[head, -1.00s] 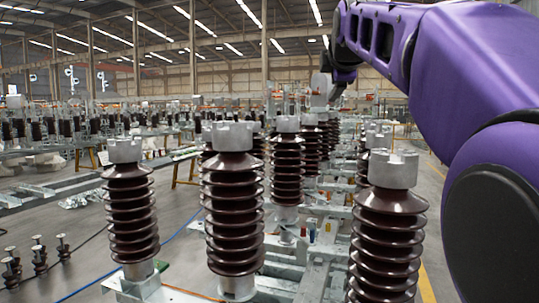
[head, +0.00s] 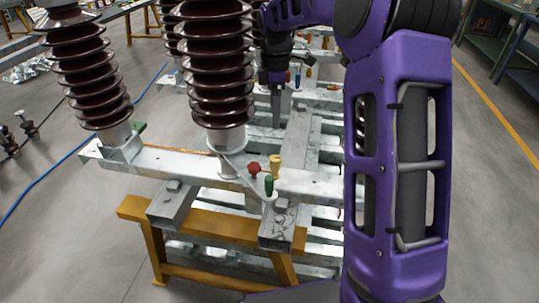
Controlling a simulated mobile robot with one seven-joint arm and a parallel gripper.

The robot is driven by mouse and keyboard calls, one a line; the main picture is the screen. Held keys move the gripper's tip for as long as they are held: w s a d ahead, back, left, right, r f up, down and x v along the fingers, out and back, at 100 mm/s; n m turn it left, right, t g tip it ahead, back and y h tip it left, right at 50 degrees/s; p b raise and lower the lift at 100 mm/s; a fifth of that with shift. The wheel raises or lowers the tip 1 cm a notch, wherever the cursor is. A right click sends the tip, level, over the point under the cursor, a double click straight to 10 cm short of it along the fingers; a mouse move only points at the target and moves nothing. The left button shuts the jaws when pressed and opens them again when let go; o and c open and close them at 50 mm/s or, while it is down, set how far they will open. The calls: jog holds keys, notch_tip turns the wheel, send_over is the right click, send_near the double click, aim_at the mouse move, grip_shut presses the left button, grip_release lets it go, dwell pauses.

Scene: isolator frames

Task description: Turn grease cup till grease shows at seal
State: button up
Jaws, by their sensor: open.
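A yellow cup-shaped fitting (head: 275,162), a red knob (head: 253,168) and a green handle-like part (head: 268,185) sit close together on a bracket at the foot of the nearest middle insulator (head: 216,75). I cannot tell for sure which is the grease cup; the yellow one looks most like it. No grease or seal can be made out at this size. My gripper (head: 277,112) points down behind and above these parts, beside the insulator and apart from them. It is open, though its fingers are small and seen edge-on, and nothing shows between them.
Ribbed brown insulators stand on a grey steel frame (head: 180,160) carried by a yellow trestle (head: 200,222). Another group of small coloured fittings (head: 297,78) sits farther back. A blue cable (head: 40,190) lies on the floor at left. My purple arm covers the right side.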

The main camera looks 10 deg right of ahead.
aim_at(274, 158)
notch_tip(274, 158, down, 17)
jog(key=b, duration=0.2)
jog(key=shift+r+b, duration=0.15)
jog(key=shift+b, duration=0.2)
grip_shut()
jog(key=shift+m, duration=0.3)
